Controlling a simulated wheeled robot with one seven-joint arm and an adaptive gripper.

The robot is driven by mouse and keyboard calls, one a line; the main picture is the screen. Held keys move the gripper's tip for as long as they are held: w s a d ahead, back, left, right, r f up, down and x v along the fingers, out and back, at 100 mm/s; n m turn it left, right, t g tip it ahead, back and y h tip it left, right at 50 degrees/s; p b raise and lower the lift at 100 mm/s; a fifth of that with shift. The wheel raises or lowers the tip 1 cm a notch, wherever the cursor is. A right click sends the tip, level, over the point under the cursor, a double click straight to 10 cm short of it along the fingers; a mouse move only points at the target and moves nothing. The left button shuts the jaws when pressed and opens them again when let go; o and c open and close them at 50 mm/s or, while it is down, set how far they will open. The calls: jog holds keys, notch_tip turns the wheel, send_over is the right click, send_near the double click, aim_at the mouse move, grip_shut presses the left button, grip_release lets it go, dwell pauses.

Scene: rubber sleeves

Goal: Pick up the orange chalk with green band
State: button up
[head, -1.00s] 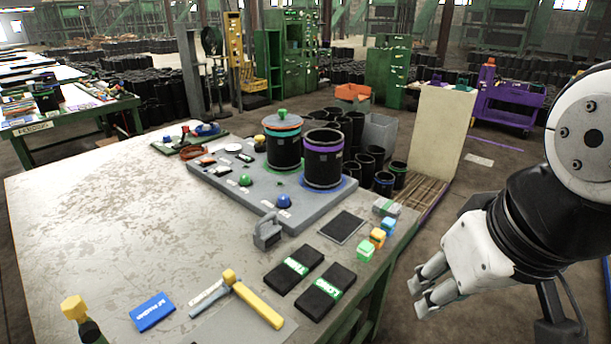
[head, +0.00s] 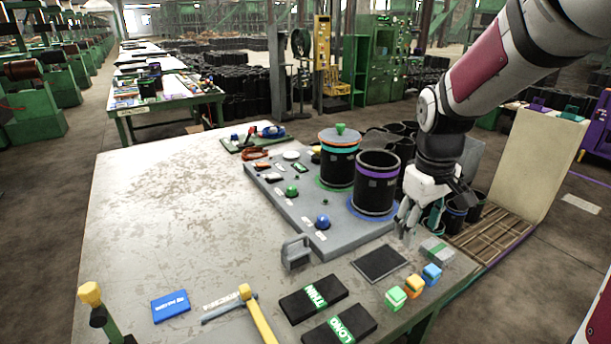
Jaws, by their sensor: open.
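Three small chalk blocks stand in a slanting row near the right front edge of the table. The orange chalk (head: 413,287) is the middle one; its green band is too small to make out surely. The green chalk (head: 395,298) is on its near left and the blue chalk (head: 432,273) on its far right. My gripper (head: 408,222) points down by the table's right side, behind the chalks and right of the black container with a purple band. It is open, holds nothing and is apart from the chalks.
A dark flat pad (head: 379,263) and a grey-green block (head: 437,250) lie just behind the chalks. Black THIN (head: 312,298) and LONG (head: 340,328) cases lie at front. A purple-banded container (head: 376,183) stands on the grey board. The table's left half is mostly clear.

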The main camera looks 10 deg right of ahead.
jog(key=w+d+f+n+g+y, duration=0.1)
jog(key=w+d+f, duration=0.3)
jog(key=d+f, duration=0.55)
send_over(416, 280)
jog(key=f, duration=0.6)
jog(key=s+f+p, duration=0.1)
jog(key=f, duration=0.2)
jog(key=shift+d+f, duration=0.1)
jog(key=shift+d, duration=0.1)
jog(key=shift+w+a+f, duration=0.1)
jog(key=shift+w+f, duration=0.05)
jog(key=shift+f, duration=0.85)
jog(key=shift+w+a+f, duration=0.1)
jog(key=shift+w+f, duration=0.1)
jog(key=shift+f, duration=0.85)
jog(key=shift+w+f, duration=0.15)
jog(key=shift+f, duration=0.85)
grip_shut()
